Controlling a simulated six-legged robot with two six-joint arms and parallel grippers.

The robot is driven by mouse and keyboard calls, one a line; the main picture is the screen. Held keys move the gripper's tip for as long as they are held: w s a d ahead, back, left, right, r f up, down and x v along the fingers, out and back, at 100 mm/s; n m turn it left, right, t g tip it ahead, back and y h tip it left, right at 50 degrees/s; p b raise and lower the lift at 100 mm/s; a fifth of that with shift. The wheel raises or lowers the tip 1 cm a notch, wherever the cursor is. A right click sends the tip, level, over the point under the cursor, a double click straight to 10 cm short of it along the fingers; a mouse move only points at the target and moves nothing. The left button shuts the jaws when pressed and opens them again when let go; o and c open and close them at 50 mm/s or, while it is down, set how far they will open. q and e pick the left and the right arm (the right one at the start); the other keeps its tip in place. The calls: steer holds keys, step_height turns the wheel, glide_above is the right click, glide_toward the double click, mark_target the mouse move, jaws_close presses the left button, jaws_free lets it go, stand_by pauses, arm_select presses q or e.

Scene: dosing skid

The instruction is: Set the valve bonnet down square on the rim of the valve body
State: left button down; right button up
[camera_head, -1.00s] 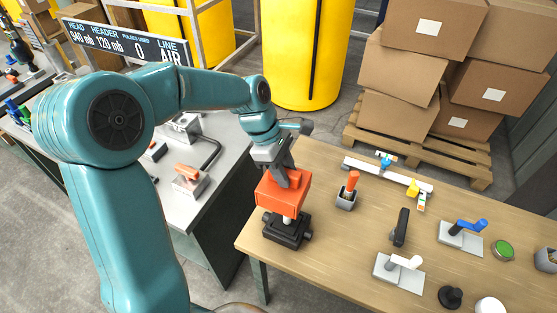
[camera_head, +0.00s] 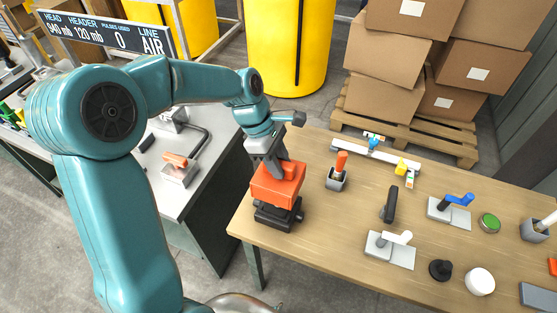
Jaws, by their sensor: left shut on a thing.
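The orange valve bonnet (camera_head: 277,188) is at the left end of the wooden table, held in my left gripper (camera_head: 279,165), whose grey fingers are shut on it from above. The black valve body (camera_head: 272,218) stands on the table right under the bonnet. The bonnet's lower edge covers the body's rim, and no gap shows between them. I cannot tell whether they touch all round or whether the bonnet sits fully square. My right gripper is not in view.
The wooden table (camera_head: 330,235) holds a grey cup with an orange-handled tool (camera_head: 338,178), a white pipe rail with valves (camera_head: 375,150), a black handle (camera_head: 390,205) and lever valves to the right. A grey bench (camera_head: 210,150) stands left, with a floor gap between.

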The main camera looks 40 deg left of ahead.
mark_target(278, 186)
arm_select(q)
step_height(278, 186, down, 3)
steer(key=shift+s+b, duration=0.1)
steer(key=shift+b, duration=0.8)
steer(key=shift+f, duration=0.4)
steer(key=shift+r, duration=0.1)
steer(key=shift+p, duration=0.4)
stand_by(0.4)
steer(key=shift+f+b, duration=2)
steer(key=shift+f, duration=0.9)
steer(key=c, duration=0.7)
jaws_free()
steer(key=v, duration=1.6)
steer(key=shift+a+r, duration=0.1)
steer(key=shift+a, duration=0.1)
